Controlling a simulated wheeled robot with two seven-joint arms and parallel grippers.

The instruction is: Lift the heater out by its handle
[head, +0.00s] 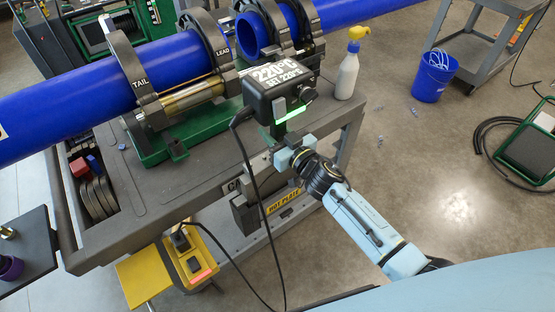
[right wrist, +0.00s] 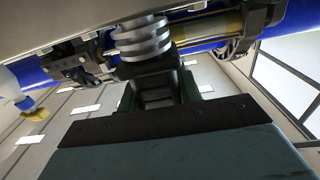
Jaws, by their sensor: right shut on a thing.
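The heater's black control box (head: 280,88) shows 220°C and SET 220°C on its face, with a lit green strip below. It stands above the cart's front edge, just in front of the pipe machine. My right gripper (head: 279,146) is right below the box, shut on the heater's handle. The handle is mostly hidden by the gripper in the head view. In the right wrist view a ribbed grey piece (right wrist: 142,40) shows just beyond the dark fingers. The dark HOT PLATE holder (head: 270,208) hangs on the cart's front, below the gripper. My left gripper is not in view.
A black cable runs from the box down by a yellow power unit (head: 190,264). The blue pipe (head: 60,103) lies in clamps (head: 133,70) on the cart (head: 190,185). A spray bottle (head: 347,72) stands right of the box. Floor on the right is open around a blue bucket (head: 431,78).

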